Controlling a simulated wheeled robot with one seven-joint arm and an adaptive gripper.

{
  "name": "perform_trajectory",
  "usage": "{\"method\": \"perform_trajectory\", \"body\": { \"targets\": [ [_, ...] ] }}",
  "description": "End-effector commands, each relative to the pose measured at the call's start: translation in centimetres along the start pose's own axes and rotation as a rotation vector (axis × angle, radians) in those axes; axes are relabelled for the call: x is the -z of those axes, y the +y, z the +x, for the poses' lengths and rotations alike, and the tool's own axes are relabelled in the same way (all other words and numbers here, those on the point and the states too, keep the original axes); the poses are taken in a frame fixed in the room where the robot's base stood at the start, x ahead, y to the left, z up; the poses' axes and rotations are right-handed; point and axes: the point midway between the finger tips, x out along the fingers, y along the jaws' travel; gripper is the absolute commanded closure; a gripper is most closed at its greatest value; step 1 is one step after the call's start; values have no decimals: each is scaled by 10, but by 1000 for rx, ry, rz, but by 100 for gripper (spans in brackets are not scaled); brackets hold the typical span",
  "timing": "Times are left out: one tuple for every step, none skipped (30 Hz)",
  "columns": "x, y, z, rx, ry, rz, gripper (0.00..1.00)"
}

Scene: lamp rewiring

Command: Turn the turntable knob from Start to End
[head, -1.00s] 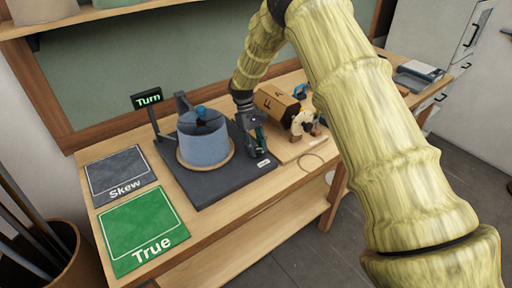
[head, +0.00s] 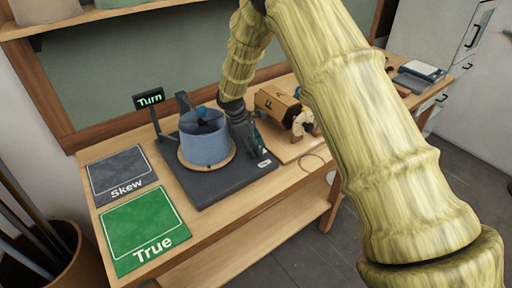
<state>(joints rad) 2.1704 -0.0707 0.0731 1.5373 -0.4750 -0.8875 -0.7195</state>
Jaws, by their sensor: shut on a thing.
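The turntable is a dark grey base (head: 215,192) on the workbench, with a round wooden disc (head: 228,160) carrying a blue shade-like drum (head: 203,149). My gripper (head: 257,147) reaches down at the right side of the base, close beside the drum, and leans with its fingers toward the lower right. It is shut on the turntable knob, which its fingers mostly hide. A small white label (head: 264,163) shows at the base's right front corner. Its text is too small to read, and I cannot make out Start or End marks.
A green "True" mat (head: 145,222) and a grey "Skew" mat (head: 122,174) lie left. A small "Turn" sign (head: 149,99) stands behind.

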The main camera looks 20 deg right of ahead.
Motion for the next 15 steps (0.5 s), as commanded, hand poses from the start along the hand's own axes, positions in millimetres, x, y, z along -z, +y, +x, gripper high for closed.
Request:
{"method": "perform_trajectory", "body": {
  "targets": [
    [-2,1,-1,-10,-2,-19,87],
    [-2,1,-1,-15,-2,-30,87],
    [-2,1,-1,-21,-1,-43,87],
    [-2,1,-1,-25,-2,-53,87],
    [-2,1,-1,-28,-2,-62,87],
    [-2,1,-1,-32,-3,-72,87],
    [-2,1,-1,-34,-3,-77,87],
    [-2,1,-1,-36,-3,-82,87],
    [-2,1,0,-39,-2,-88,87],
    [-2,1,0,-40,-2,-91,87],
    [-2,1,0,-41,-2,-93,87],
    [-2,1,0,-42,-2,-96,87],
    [-2,1,0,-43,-2,-98,87],
    [-2,1,0,-44,-2,-99,87],
    [-2,1,0,-44,-2,-99,87]
  ]
}}
